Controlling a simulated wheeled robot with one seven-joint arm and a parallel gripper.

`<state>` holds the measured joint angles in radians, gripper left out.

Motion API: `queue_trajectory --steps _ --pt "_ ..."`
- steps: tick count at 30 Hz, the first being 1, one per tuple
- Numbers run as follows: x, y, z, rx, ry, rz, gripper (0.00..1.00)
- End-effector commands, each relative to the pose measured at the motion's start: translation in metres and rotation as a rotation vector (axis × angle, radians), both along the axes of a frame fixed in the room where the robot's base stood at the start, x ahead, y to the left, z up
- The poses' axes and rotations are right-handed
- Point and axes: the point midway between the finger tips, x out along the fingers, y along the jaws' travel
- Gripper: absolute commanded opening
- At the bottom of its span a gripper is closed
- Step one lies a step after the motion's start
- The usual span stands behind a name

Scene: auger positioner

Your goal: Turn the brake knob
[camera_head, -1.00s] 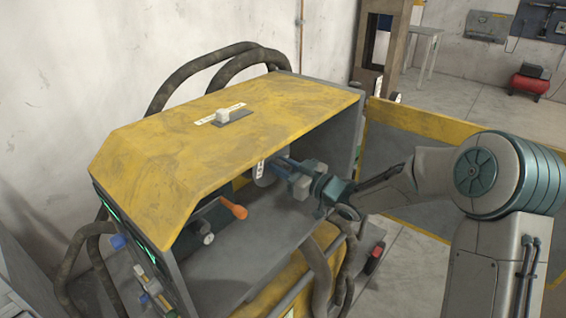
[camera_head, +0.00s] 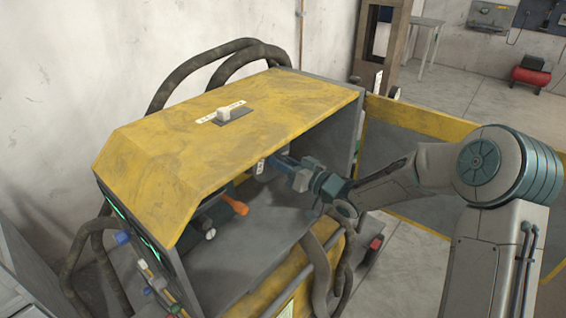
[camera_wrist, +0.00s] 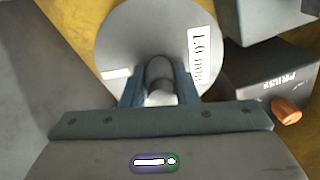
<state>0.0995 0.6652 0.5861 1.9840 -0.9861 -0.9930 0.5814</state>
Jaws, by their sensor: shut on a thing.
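The brake knob (camera_wrist: 159,72) appears to be the grey rounded knob at the middle of a pale round disc (camera_wrist: 145,25) in the wrist view. My gripper (camera_wrist: 158,88) has its two blue fingers on either side of this knob and is shut on it. The disc carries a white label reading about "1.0 mm" and a second, blank-looking white patch. In the head view my gripper (camera_head: 283,163) reaches into the open side of the yellow-topped machine, and its fingers hide the knob there.
The yellow hood (camera_head: 240,120) covers the compartment from above. An orange handle (camera_head: 234,206) sits left of my gripper in the head view. The wrist view shows a dark box (camera_wrist: 270,75) with an orange knob (camera_wrist: 287,111) close on the right. Hoses (camera_head: 318,265) hang at the front.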

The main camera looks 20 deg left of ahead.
Motion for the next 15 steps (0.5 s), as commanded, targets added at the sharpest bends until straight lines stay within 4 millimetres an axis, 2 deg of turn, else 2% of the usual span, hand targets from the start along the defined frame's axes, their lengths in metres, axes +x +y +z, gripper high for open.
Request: queue_trajectory --steps 4,5,6,7,15 --pt "-0.001 0.0001 -0.0019 -0.003 0.002 0.002 0.04" --pt "-0.001 0.0001 -0.0019 -0.003 0.002 0.002 0.35" --pt "-0.0009 0.0 -0.0018 -0.003 0.002 0.002 0.46" --pt "-0.0009 0.0 -0.0016 -0.002 0.001 0.002 0.48" --pt "-0.0004 -0.0009 -0.0009 -0.001 -0.001 0.0 0.48"
